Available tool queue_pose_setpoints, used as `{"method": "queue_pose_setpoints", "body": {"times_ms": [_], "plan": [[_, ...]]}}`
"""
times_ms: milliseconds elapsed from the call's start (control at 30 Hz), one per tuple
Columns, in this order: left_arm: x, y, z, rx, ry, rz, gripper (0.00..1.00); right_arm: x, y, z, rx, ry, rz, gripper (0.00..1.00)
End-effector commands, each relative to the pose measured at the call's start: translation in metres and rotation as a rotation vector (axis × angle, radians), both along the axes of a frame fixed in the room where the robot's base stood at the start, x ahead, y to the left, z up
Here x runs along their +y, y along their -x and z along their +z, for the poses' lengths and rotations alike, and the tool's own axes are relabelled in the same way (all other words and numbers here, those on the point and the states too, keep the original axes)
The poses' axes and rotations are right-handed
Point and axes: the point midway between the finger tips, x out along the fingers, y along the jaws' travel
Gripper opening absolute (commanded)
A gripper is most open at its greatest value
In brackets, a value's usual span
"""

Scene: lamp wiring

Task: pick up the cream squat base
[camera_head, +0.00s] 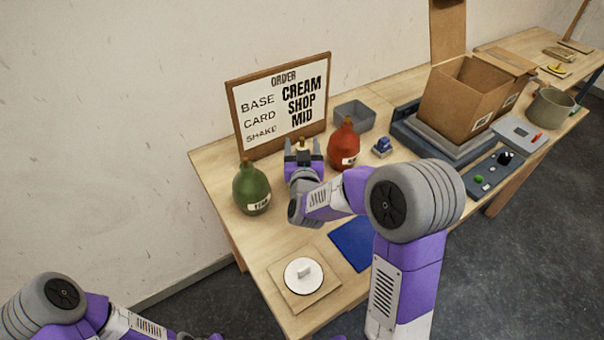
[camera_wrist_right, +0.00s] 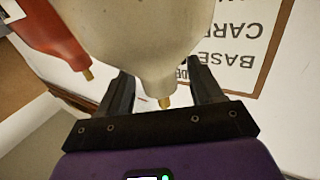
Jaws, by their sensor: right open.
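The cream base (camera_wrist_right: 145,40) fills the upper middle of the right wrist view, with a brass tip (camera_wrist_right: 165,102) on its narrow neck. In the head view it is almost wholly hidden behind my right gripper (camera_head: 303,155); its top shows between the fingers. In the wrist view my right gripper (camera_wrist_right: 162,82) is open, with one finger on either side of the neck. I cannot tell whether either finger touches it.
A green base (camera_head: 251,190) stands left of my right gripper and a red base (camera_head: 343,147) close on its right. The order board (camera_head: 282,105) stands behind, reading cream, shop, mid. A grey bin (camera_head: 354,116), blue mat (camera_head: 354,243) and white disc (camera_head: 303,277) are nearby.

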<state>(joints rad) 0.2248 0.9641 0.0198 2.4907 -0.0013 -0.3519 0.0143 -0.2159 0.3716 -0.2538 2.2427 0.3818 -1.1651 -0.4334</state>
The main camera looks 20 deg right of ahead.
Motion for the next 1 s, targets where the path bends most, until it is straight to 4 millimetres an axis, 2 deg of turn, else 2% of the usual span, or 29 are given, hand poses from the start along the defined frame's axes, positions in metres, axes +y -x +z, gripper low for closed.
{"method": "queue_pose_setpoints", "body": {"times_ms": [233, 600, 667, 1000], "plan": [[0.0000, 0.0001, 0.0000, 0.000, 0.000, 0.000, 0.43, -0.0005, -0.0012, 0.0001, 0.000, 0.000, 0.000, 0.64], [-0.0001, 0.0001, -0.0001, 0.000, 0.000, 0.000, 0.43, -0.0004, -0.0009, 0.0001, 0.000, 0.000, 0.000, 0.07], [-0.0001, 0.0001, -0.0001, 0.000, 0.000, 0.000, 0.43, -0.0004, -0.0009, 0.0001, 0.000, 0.000, 0.000, 0.00], [-0.0001, 0.0001, -0.0001, 0.000, 0.000, 0.000, 0.43, -0.0003, -0.0008, 0.0001, 0.000, 0.000, 0.000, 0.00]]}}
